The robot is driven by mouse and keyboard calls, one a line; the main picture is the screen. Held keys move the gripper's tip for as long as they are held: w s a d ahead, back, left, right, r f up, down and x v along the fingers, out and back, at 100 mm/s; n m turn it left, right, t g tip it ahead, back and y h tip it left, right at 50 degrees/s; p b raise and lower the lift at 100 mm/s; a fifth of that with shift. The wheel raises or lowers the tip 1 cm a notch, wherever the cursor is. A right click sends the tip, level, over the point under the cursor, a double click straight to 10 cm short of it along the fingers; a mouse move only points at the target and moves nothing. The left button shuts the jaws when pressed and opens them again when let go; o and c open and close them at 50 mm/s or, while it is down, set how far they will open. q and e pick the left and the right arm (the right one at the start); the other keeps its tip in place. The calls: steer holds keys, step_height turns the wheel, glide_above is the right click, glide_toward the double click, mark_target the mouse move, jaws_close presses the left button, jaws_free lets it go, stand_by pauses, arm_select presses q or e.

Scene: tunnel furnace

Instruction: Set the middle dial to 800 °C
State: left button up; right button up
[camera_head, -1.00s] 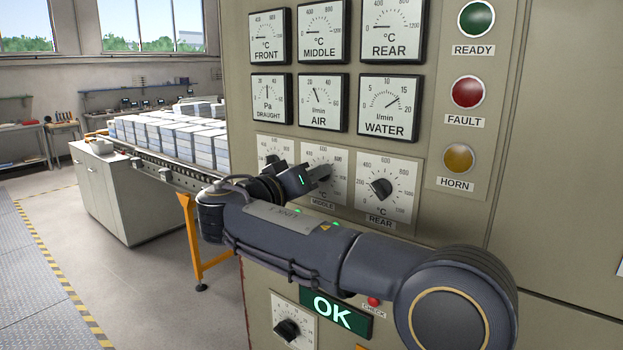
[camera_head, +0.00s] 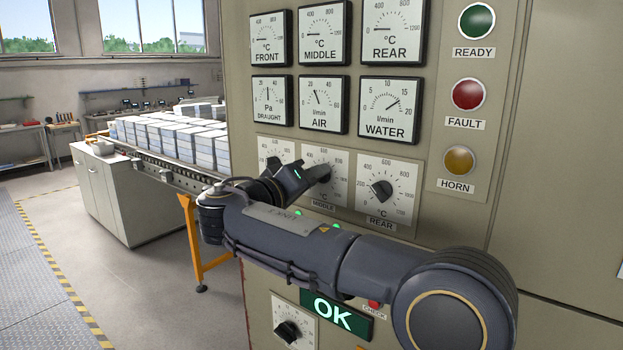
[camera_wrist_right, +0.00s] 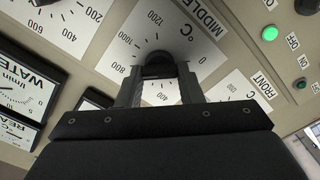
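The middle dial (camera_head: 337,192) is a white square scale in the lower row of the grey panel, between the front dial (camera_head: 268,150) and the rear dial (camera_head: 392,175). My right gripper (camera_head: 318,174) is at its black knob, coming from the left. In the right wrist view the two fingers (camera_wrist_right: 160,82) lie on either side of the knob (camera_wrist_right: 158,62) and appear closed on it. The scale shows 400, 800, 1000 and 1200 around the knob; a finger hides part of it. The knob's pointer cannot be made out. My left gripper is not in view.
Above the dials are gauges; the MIDDLE gauge (camera_head: 324,45) has its needle low at the left. Ready, fault and horn lamps (camera_head: 459,160) are at the right. A green OK sign (camera_head: 335,314) and another dial (camera_head: 290,330) are below my arm. A conveyor with stacked blocks (camera_head: 165,135) stands behind.

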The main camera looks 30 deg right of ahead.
steer(key=o, duration=0.4)
steer(key=shift+o, duration=0.2)
steer(key=b+v, duration=0.2)
steer(key=v, duration=0.6)
